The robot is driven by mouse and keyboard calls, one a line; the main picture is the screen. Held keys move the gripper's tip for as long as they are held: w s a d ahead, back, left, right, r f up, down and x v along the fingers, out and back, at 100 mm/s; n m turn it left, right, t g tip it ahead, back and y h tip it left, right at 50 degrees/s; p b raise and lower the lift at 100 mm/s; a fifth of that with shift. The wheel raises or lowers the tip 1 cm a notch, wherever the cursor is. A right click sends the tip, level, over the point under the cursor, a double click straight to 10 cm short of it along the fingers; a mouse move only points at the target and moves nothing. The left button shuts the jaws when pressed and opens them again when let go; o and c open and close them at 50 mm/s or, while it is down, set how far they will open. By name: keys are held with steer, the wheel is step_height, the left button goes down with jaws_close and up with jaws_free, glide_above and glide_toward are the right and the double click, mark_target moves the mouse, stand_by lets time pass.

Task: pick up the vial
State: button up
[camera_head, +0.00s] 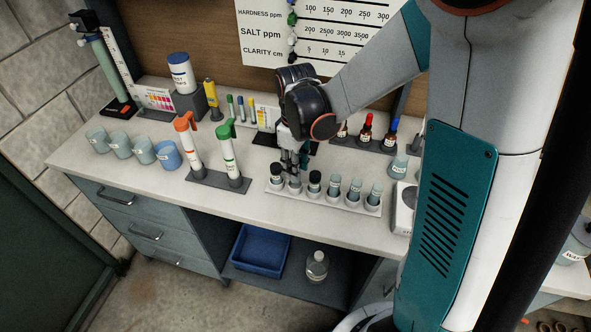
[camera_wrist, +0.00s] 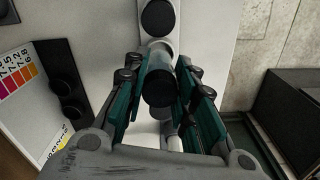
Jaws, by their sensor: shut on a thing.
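The vial (camera_wrist: 158,88), with a dark round cap and a greyish clear body, is between the two teal-padded fingers of my gripper (camera_wrist: 165,74) in the wrist view. The fingers are shut on it from both sides. In the head view my gripper (camera_head: 292,163) points down over the left part of a white rack (camera_head: 328,201), and the vial's lower body (camera_head: 295,184) shows under the fingers. I cannot tell whether its base still touches the rack. A black-capped vial (camera_head: 277,176) stands to its left and another (camera_head: 314,183) to its right.
Several uncapped vials (camera_head: 354,190) fill the rack's right side. Orange (camera_head: 188,143) and green (camera_head: 228,153) test tubes stand in a dark holder to the left. Dropper bottles (camera_head: 366,131) stand behind, at right. The counter front (camera_head: 235,205) is clear.

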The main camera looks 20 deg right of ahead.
step_height(320, 180, up, 16)
steer(key=p, duration=0.3)
steer(key=shift+p, duration=0.4)
